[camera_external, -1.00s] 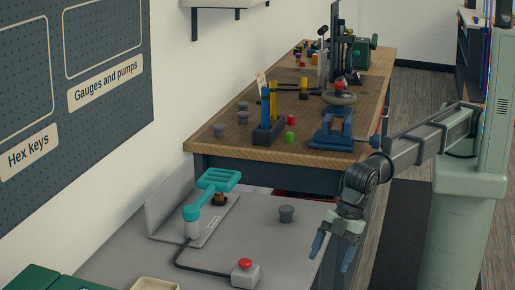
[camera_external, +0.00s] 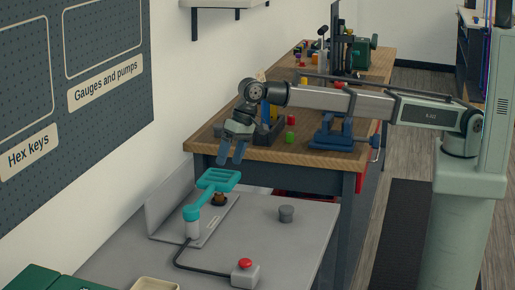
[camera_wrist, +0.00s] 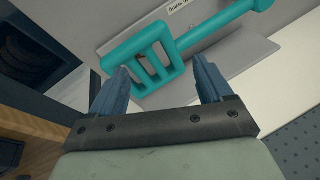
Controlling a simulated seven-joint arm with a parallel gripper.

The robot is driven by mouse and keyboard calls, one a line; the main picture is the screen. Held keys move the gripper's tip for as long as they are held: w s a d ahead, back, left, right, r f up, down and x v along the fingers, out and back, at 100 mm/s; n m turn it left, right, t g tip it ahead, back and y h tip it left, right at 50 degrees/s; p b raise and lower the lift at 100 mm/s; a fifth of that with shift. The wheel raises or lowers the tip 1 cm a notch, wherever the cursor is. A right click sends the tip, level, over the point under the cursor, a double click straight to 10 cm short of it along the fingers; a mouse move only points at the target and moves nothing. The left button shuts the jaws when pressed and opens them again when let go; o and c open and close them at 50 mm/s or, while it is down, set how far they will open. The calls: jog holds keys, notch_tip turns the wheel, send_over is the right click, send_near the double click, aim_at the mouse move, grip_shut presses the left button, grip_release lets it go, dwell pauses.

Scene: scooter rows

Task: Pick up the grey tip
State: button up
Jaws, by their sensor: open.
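A short dark grey knob-like piece (camera_external: 286,213), which may be the grey tip, stands on the grey table in the external view. It does not show in the wrist view. My gripper (camera_external: 230,160) is open and points down, up and left of this piece in the picture, above the teal slotted tool. In the wrist view nothing is held between my fingers (camera_wrist: 162,78). Other grey pieces on the left of the wooden bench are largely hidden behind my gripper and wrist.
The teal tool (camera_external: 217,180) rises over the grey table (camera_external: 265,235); its slotted end (camera_wrist: 150,55) shows beyond my fingers. A red-button box (camera_external: 245,273) with a cable stands in front. A blue vise (camera_external: 335,135) is on the wooden bench. The table around the grey piece is clear.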

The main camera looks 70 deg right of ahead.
jog(key=w+d+r+m, duration=0.1)
jog(key=w+d+m, duration=0.3)
jog(key=d, duration=0.6)
jog(key=w+d+r+m, duration=0.1)
jog(key=w+d+m, duration=0.25)
jog(key=d, duration=0.55)
jog(key=w+d+r+m, duration=0.2)
jog(key=w+d+m, duration=0.2)
jog(key=d, duration=0.6)
jog(key=d+r+m, duration=0.3)
jog(key=d+m, duration=0.9)
jog(key=d, duration=1.6)
jog(key=shift+n, duration=0.25)
jog(key=x, duration=0.9)
jog(key=s+x, duration=0.1)
jog(key=x, duration=0.3)
jog(key=shift+w+f, duration=0.1)
jog(key=shift+f, duration=0.25)
jog(key=shift+c, duration=0.3)
jog(key=c, duration=1)
